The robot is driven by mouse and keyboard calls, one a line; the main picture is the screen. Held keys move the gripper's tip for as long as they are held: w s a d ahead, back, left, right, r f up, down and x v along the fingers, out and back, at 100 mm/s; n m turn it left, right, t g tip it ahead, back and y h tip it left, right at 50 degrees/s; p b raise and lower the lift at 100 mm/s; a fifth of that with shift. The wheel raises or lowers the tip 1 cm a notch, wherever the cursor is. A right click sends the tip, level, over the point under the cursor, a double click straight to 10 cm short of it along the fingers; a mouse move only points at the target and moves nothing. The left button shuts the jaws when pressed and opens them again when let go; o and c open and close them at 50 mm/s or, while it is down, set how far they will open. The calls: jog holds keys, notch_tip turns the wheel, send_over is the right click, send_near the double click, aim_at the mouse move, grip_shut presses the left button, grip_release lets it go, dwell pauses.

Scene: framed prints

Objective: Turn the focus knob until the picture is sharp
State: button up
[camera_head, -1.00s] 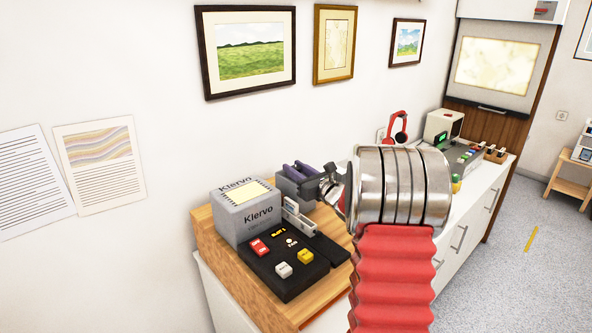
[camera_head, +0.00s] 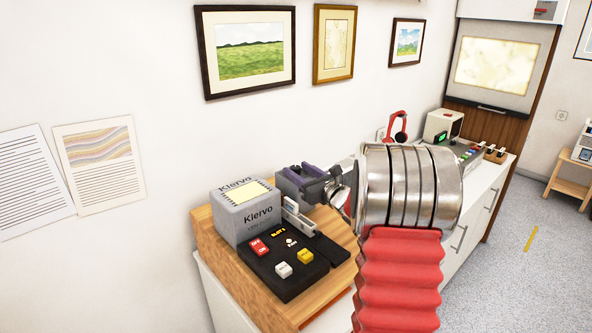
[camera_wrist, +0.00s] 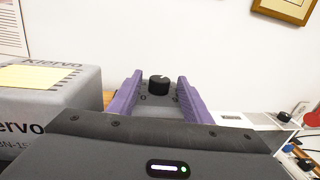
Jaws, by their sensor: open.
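A round black knob (camera_wrist: 158,84) with a pale mark on top stands on a grey surface in the wrist view. My gripper (camera_wrist: 159,78) is open, with one purple finger to each side of the knob and a gap showing on both sides. In the head view, my gripper (camera_head: 303,172) is over a grey box (camera_head: 288,190), and the knob cannot be made out there. A lit screen (camera_head: 495,66) at the upper right shows a pale yellow, blurred picture.
A grey box marked Klervo (camera_head: 245,213) stands left of my gripper. In front of it is a black panel (camera_head: 285,263) with red, white and yellow buttons. Framed prints (camera_head: 248,50) hang above.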

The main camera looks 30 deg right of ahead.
jog(key=s, duration=1.1)
jog(key=shift+s+d, duration=0.15)
jog(key=shift+s, duration=0.15)
jog(key=s+a+r+n+g+y, duration=0.1)
jog(key=a+n+g+y, duration=0.4)
jog(key=a, duration=0.7)
jog(key=s+a+n+g+y, duration=0.1)
jog(key=s+a+n+y, duration=0.1)
jog(key=a+n, duration=0.75)
jog(key=s+a+f+n+g, duration=0.2)
jog(key=s+a+n+g, duration=0.45)
jog(key=a, duration=0.75)
jog(key=s+d+f+n+h, duration=0.1)
jog(key=s+n+h, duration=0.6)
jog(key=s+n, duration=0.7)
jog(key=shift+s+d+n+h, duration=0.3)
jog(key=shift+s+d, duration=0.35)
jog(key=shift+s, duration=0.3)
